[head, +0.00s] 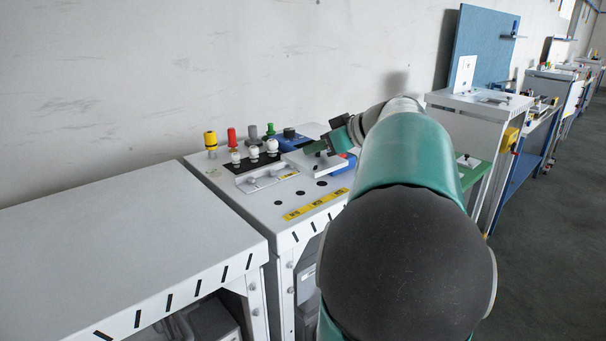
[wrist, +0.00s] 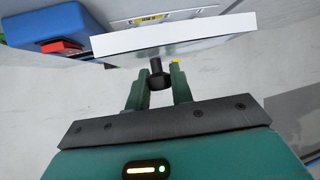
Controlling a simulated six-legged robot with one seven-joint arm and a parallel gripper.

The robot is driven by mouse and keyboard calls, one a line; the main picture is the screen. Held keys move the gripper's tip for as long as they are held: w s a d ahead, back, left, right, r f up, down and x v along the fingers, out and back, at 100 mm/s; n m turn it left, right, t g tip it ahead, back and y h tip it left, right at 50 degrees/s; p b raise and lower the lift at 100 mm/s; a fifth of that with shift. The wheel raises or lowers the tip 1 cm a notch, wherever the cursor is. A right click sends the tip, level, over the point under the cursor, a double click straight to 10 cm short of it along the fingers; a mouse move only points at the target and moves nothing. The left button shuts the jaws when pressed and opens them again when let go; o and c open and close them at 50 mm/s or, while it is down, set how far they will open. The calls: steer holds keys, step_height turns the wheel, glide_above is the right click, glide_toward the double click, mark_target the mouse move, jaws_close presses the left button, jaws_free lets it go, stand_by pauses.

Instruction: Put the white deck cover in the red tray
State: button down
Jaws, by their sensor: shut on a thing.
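The white deck cover is a flat white plate with a dark knob; it shows in the wrist view (wrist: 190,35) and in the head view (head: 315,164). My gripper (wrist: 158,72) is shut on the dark knob, with a green finger on each side of it. In the head view my gripper (head: 322,148) holds the cover over the white bench top. A small red piece (wrist: 62,47) shows against a blue box (wrist: 45,24) in the wrist view. I cannot tell whether it is the red tray. My arm hides much of the right side of the bench.
The bench carries a yellow-topped post (head: 210,140), a red one (head: 232,137), several white knobs, a metal plate (head: 268,178) and yellow labels (head: 315,204). An empty white table (head: 120,245) stands at left. A white cabinet (head: 470,105) stands behind my arm.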

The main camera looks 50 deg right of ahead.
mark_target(311, 159)
steer(key=f, duration=0.1)
steer(key=w+a+f, duration=0.1)
steer(key=a+f, duration=0.1)
steer(key=shift+w+a+f, duration=0.15)
steer(key=shift+w+f, duration=0.05)
steer(key=shift+w, duration=0.2)
steer(key=shift+w+a+f, duration=0.1)
steer(key=shift+a+f, duration=0.1)
steer(key=shift+f, duration=1.5)
steer(key=shift+f, duration=0.15)
steer(key=c, duration=1.2)
jaws_free()
steer(key=shift+c, duration=0.2)
